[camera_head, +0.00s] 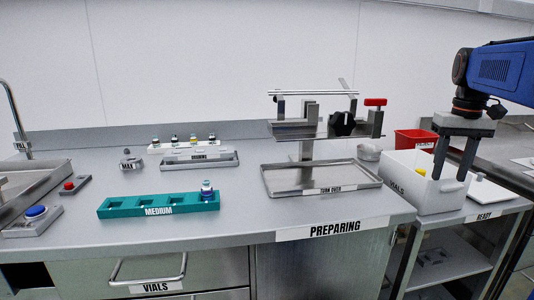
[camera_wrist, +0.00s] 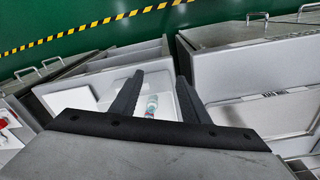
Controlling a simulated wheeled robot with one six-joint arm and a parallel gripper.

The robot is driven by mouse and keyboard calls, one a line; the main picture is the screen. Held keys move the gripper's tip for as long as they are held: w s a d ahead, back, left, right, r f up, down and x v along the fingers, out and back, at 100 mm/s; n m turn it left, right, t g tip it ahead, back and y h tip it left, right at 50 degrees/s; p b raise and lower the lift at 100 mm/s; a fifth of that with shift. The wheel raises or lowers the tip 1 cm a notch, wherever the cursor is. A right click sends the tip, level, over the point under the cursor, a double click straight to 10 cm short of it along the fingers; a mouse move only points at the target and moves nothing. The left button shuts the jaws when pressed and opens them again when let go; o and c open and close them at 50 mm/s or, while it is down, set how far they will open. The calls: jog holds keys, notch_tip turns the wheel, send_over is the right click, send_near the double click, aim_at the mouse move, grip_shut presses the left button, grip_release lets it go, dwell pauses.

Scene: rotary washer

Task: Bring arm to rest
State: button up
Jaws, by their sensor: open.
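My gripper (camera_head: 450,178) is at the right in the head view, pointing down with its two fingers apart. The vial appears to lie in the white box. My blue arm (camera_head: 500,70) reaches in from the right edge.
A turn-over stand (camera_head: 320,130) with a red-handled clamp rises left of the box, above a metal tray (camera_head: 275,190). A red bin (camera_head: 412,139) stands behind the box. A teal MEDIUM rack (camera_head: 115,206) holds one vial. The front middle of the counter is clear.

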jog(key=s+a+f+n+t, duration=0.2)
jog(key=s+a+f+t, duration=0.2)
jog(key=s+a+f, duration=1.6)
jog(key=shift+s+a+f+n, duration=0.15)
jog(key=shift+s+f+n, duration=0.2)
jog(key=shift+f, duration=0.3)
